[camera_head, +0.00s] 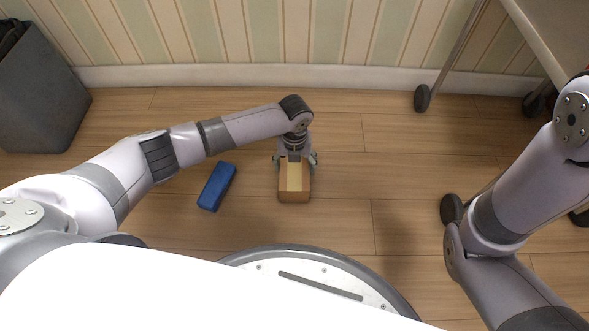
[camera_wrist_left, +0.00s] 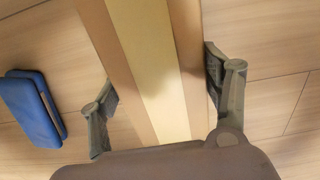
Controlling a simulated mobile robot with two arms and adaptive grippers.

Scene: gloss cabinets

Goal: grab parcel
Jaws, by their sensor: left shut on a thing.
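The parcel (camera_head: 294,190) is a small brown box with a pale tape stripe along its top. It is on or just above the wooden floor in front of my base; I cannot tell which. My left gripper (camera_head: 295,162) reaches down from above and is shut on the parcel, one finger on each side. In the left wrist view the parcel (camera_wrist_left: 150,60) fills the middle between the two fingers of the left gripper (camera_wrist_left: 160,100). The right arm shows at the right of the head view, but its gripper is out of view.
A blue case (camera_head: 217,187) lies on the floor left of the parcel, also in the left wrist view (camera_wrist_left: 34,108). A grey bin (camera_head: 40,95) stands at the far left. A wheeled table (camera_head: 555,35) is at the right. A striped wall (camera_head: 300,35) closes the back.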

